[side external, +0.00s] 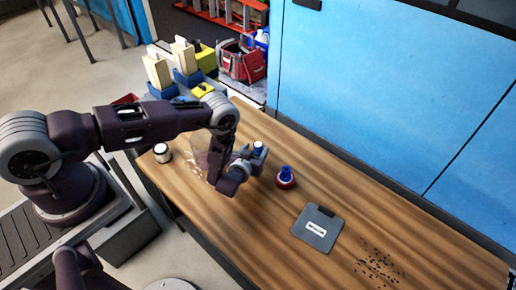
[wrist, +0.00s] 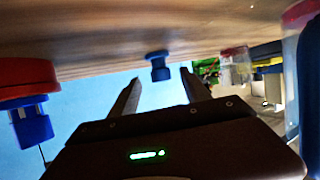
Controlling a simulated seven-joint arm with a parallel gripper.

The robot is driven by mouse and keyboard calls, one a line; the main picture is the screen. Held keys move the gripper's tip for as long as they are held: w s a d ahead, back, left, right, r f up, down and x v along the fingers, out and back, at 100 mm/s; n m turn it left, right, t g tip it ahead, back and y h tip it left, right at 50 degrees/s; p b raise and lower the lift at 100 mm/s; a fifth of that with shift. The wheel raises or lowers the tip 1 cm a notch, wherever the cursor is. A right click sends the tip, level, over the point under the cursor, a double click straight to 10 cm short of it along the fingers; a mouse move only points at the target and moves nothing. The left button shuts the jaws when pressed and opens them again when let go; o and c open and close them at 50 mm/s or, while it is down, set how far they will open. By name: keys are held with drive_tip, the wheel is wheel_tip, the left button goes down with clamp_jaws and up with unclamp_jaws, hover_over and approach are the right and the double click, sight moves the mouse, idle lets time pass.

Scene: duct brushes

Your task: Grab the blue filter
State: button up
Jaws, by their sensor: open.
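A small blue piece (wrist: 159,66), likely the blue filter, stands on the wooden table in the wrist view, which looks upside down. It lies between and beyond the fingertips of my gripper (wrist: 160,84), which is open and empty. A second blue piece with a red base (side external: 286,177) stands to the right of my gripper. It also shows large at the left of the wrist view (wrist: 30,95).
A grey clipboard-like plate (side external: 317,228) and dark scattered bits (side external: 378,266) lie on the table (side external: 345,185) to the right. A clear, red-trimmed container (wrist: 235,66) is at right in the wrist view.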

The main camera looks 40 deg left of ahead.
sight(257, 147)
drive_tip(key=x, duration=0.4)
drive_tip(key=shift+w+a, duration=0.1)
clamp_jaws()
drive_tip(key=shift+r, duration=0.1)
